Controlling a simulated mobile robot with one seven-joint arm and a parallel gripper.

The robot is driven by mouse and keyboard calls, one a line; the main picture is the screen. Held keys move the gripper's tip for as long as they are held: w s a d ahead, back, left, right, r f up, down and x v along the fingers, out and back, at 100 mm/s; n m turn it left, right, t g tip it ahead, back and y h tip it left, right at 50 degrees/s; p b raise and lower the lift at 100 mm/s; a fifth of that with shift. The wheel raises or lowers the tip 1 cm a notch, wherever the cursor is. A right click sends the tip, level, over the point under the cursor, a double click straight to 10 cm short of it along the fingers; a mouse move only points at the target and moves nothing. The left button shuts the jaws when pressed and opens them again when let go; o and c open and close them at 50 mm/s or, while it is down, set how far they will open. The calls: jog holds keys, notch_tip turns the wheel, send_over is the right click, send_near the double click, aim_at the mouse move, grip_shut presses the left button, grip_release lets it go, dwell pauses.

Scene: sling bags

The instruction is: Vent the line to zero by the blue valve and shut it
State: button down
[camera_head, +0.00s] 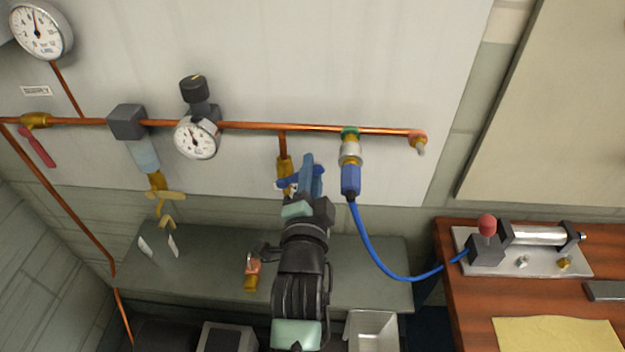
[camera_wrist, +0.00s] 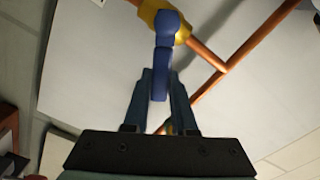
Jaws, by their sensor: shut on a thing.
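The blue valve handle (camera_head: 287,184) sits on a brass valve body (camera_head: 283,165) at the foot of a short copper drop below the horizontal pipe. My gripper (camera_head: 312,172) is at the valve with its fingers closed on the handle; arm parts partly hide it in the head view. In the wrist view the blue handle (camera_wrist: 165,45) runs from the brass body (camera_wrist: 170,12) down between my fingertips (camera_wrist: 162,85). The regulator gauge (camera_head: 196,137) has its needle pointing up and left; its numbers are too small to read.
A larger gauge (camera_head: 40,30) is at top left, its needle nearly upright. A red-handled valve (camera_head: 38,147) is at far left. A blue hose (camera_head: 372,250) runs from the coupling (camera_head: 350,165) to a pump-like device (camera_head: 520,240) on the wooden table. A grey shelf (camera_head: 375,265) lies below.

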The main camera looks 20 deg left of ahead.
aim_at(281, 179)
jog(key=n, duration=0.1)
jog(key=a+r+n, duration=0.1)
jog(key=shift+s+r+n, duration=0.15)
jog(key=shift+n, duration=0.25)
jog(key=n, duration=0.1)
jog(key=a+n, duration=0.1)
jog(key=r+n, duration=0.1)
jog(key=shift+s+a+r+n, duration=0.1)
jog(key=shift+s+a+n, duration=0.15)
jog(key=shift+n, duration=0.15)
jog(key=shift+s+a+r+n+b, duration=0.15)
jog(key=shift+a+n, duration=0.3)
jog(key=shift+n, duration=0.45)
jog(key=shift+s+a+r+n+b, duration=0.1)
jog(key=shift+a+n+b, duration=0.1)
jog(key=shift+a+n, duration=0.5)
jog(key=shift+s+a+r+n+b, duration=0.15)
jog(key=shift+a+n, duration=0.1)
jog(key=shift+n, duration=0.85)
jog(key=c, duration=0.7)
grip_release()
jog(key=shift+s+f, duration=0.1)
